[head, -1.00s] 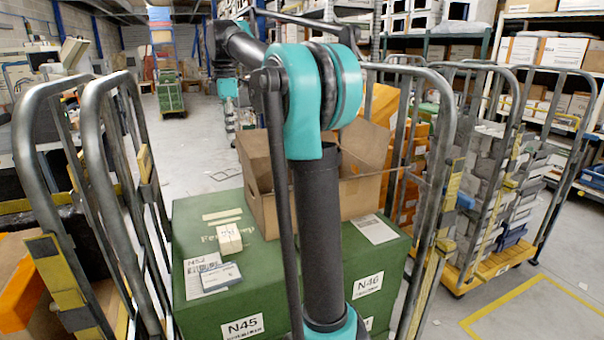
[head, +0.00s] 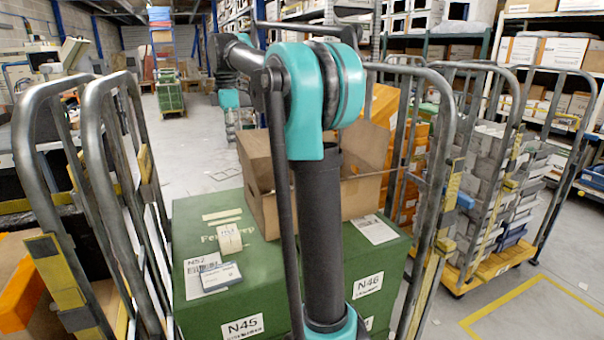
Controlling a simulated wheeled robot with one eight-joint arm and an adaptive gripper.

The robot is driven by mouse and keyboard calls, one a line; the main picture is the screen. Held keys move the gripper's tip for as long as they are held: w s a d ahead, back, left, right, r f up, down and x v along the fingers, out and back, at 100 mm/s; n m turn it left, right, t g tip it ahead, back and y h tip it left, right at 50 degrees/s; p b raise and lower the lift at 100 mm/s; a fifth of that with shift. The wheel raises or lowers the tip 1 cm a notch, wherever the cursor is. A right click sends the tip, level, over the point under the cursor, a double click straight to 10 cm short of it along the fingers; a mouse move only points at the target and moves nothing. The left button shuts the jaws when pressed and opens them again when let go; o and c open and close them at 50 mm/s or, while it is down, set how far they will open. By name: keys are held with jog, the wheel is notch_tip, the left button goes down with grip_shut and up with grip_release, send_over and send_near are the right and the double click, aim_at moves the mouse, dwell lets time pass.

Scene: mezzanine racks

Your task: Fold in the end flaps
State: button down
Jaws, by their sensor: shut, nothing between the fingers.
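An open brown cardboard carton (head: 262,210) stands on the green crates, partly hidden behind my arm. Its flaps are up: one brown panel stands upright at its right back, and an edge sticks out to the right. At the left, its panel rises above the box. The carton's inside is mostly hidden by my arm. My arm rises in front of the carton and bends away to the back left, where its far links hang down beyond the carton. I cannot make out my gripper's fingers.
Metal roll-cage frames stand close at left (head: 100,150) and right (head: 440,150). A loaded cage trolley (head: 490,270) is farther right. Open floor lies behind at left.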

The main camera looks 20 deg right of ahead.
jog(key=d, duration=1.2)
jog(key=shift+d, duration=0.15)
dwell(1.1)
jog(key=shift+r, duration=0.15)
notch_tip(320, 180, up, 7)
dwell(0.8)
notch_tip(320, 180, down, 8)
jog(key=m, duration=0.6)
jog(key=shift+a+r, duration=0.25)
jog(key=shift+a, duration=0.1)
dwell(0.4)
